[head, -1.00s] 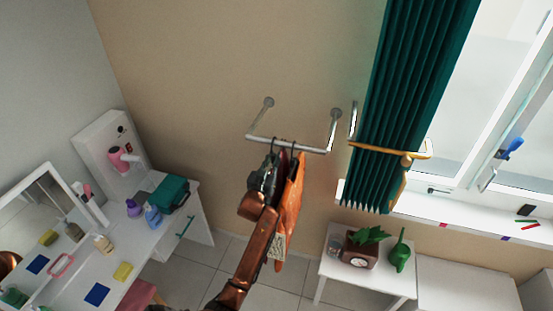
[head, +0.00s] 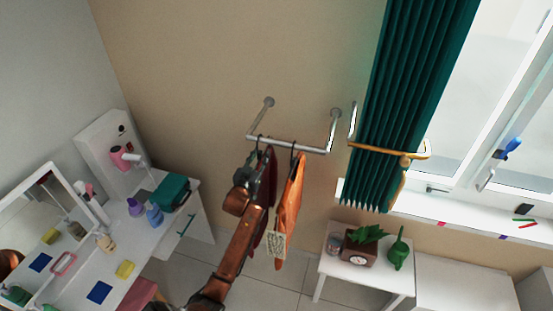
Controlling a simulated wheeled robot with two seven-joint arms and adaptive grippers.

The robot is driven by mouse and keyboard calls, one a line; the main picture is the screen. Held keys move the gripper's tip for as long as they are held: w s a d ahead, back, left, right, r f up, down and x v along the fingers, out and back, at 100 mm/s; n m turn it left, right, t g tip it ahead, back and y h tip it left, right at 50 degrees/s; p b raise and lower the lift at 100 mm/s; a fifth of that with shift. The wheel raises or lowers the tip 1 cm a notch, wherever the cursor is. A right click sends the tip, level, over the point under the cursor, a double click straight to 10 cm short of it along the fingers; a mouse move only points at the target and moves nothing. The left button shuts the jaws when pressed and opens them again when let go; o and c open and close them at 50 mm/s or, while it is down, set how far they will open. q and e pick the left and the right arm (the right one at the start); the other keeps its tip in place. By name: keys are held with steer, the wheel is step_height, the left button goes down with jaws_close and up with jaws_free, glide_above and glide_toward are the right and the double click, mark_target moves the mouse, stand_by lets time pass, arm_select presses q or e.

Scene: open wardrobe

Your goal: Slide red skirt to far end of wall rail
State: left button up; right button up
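The wall rail (head: 312,150) is a metal bar on two wall brackets, with two hangers on it. The red skirt (head: 271,168) hangs dark red from the left hanger, near the rail's left end. My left gripper (head: 256,166) is at the top of the skirt, just below the hanger hook, and partly hides it. Its fingers are too dark and covered to show whether they are open or shut. An orange garment (head: 289,198) with a pale patterned lower part hangs to the right, apart from the skirt. My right gripper is not in view.
A green curtain (head: 405,100) with a golden holdback (head: 380,151) hangs right of the rail. A white vanity (head: 142,250) with bottles stands at left. A small white table (head: 335,270) with a plant is lower right. The wall left of the rail is bare.

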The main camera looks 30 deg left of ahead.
arm_select(q)
steer(key=shift+o, duration=0.4)
steer(key=shift+f, duration=0.1)
steer(key=shift+s, duration=0.1)
steer(key=v, duration=1.2)
